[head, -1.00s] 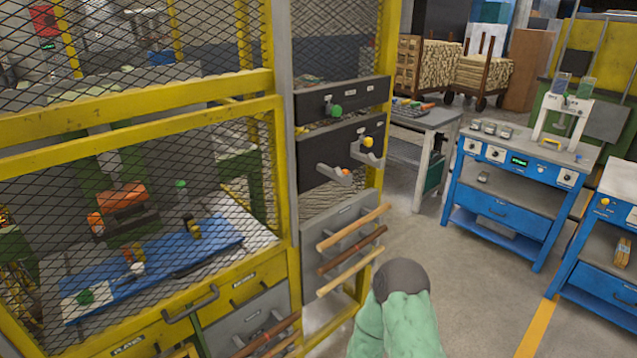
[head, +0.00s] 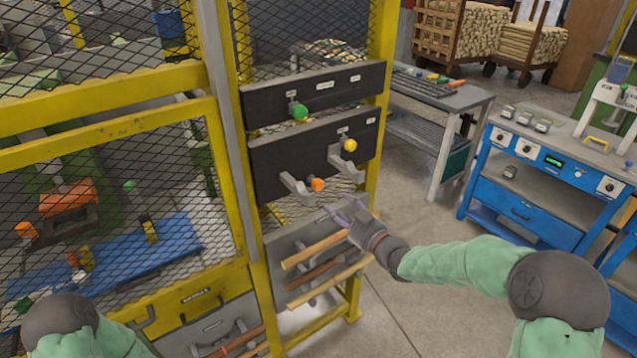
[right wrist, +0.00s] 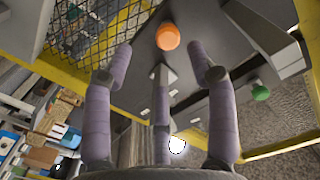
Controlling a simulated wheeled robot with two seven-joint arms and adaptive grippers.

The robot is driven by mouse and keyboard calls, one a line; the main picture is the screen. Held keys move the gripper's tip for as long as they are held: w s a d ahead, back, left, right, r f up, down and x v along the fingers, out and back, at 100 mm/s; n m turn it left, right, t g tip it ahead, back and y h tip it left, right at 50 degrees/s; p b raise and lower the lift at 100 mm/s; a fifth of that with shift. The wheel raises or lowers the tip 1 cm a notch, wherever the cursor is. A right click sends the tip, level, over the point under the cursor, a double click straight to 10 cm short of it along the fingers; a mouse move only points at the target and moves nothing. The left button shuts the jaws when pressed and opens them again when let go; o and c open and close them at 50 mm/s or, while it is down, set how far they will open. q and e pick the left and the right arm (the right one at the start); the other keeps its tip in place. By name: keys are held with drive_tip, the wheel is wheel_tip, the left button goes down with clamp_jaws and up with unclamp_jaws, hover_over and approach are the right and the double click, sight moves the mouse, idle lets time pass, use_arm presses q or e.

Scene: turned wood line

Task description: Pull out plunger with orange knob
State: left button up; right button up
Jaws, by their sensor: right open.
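The orange knob (head: 317,184) sits low on the dark lower panel (head: 270,165), between two grey brackets. It also shows in the right wrist view (right wrist: 168,37), just beyond the fingertips. My right gripper (head: 338,208) is open and empty, a little below and to the right of the orange knob, apart from it. In the right wrist view its purple fingers (right wrist: 160,65) are spread, with the knob ahead of the gap. A yellow knob (head: 349,145) is above right of it, and a green knob (head: 299,111) is on the upper panel. My left gripper is not in view.
Grey brackets (head: 297,188) flank the orange knob closely. Wooden bars (head: 325,250) stick out below. Yellow posts (head: 382,60) and mesh frame the panels. A grey table (head: 440,100) and blue bench (head: 545,165) stand right, with open floor between.

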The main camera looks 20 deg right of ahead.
sight(320, 186)
drive_tip(key=x, duration=0.3)
drive_tip(key=r+b+x, duration=0.1)
drive_tip(key=x, duration=0.6)
drive_tip(key=shift+w+r+b, duration=0.35)
drive_tip(key=shift+w+b, duration=0.05)
drive_tip(key=shift+r, duration=0.1)
clamp_jaws()
